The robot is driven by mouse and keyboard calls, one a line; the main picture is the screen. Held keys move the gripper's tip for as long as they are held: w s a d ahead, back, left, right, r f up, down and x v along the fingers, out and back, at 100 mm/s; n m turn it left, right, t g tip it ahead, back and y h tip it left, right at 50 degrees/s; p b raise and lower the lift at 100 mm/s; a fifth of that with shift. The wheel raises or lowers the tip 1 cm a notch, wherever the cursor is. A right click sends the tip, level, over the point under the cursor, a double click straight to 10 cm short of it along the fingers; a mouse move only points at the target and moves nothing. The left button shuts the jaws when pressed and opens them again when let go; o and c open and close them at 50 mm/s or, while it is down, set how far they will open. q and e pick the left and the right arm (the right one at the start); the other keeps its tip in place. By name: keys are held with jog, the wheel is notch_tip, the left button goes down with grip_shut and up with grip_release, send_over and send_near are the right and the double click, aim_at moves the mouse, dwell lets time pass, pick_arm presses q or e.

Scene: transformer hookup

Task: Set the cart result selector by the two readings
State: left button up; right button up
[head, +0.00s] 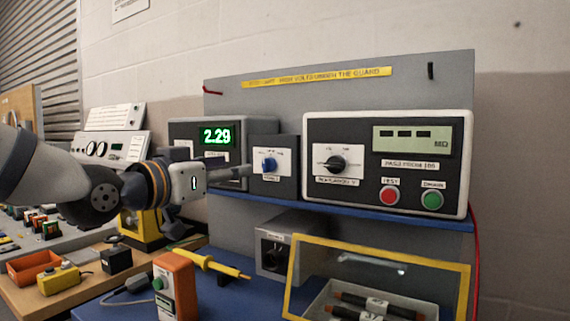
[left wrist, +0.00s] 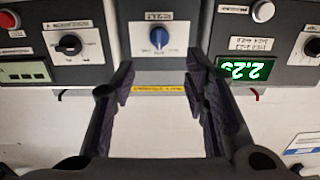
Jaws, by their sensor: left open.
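The result selector, a small dark box with a blue knob (head: 269,164), sits between two meters on the blue shelf. The left meter has a green display (head: 216,136) reading 2.29. The right meter's grey display (head: 411,139) shows three dashes and MΩ. My left gripper (head: 243,173) reaches in from the left, its fingers pointing at the selector and covering part of the left meter. In the left wrist view, which is upside down, the open, empty fingers (left wrist: 160,68) are either side of the blue knob (left wrist: 159,37), apart from it. My right gripper is not in view.
The right meter has a black dial (head: 336,164), a red button (head: 390,196) and a green button (head: 432,200). Below, a yellow-framed guard (head: 380,249) covers a tray of dark rods. A yellow probe (head: 212,265) and an orange box (head: 175,286) are on the blue bench.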

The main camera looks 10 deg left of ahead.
aim_at(264, 161)
pick_arm(q)
jog(key=x, duration=1.1)
jog(key=shift+r, duration=0.2)
grip_shut()
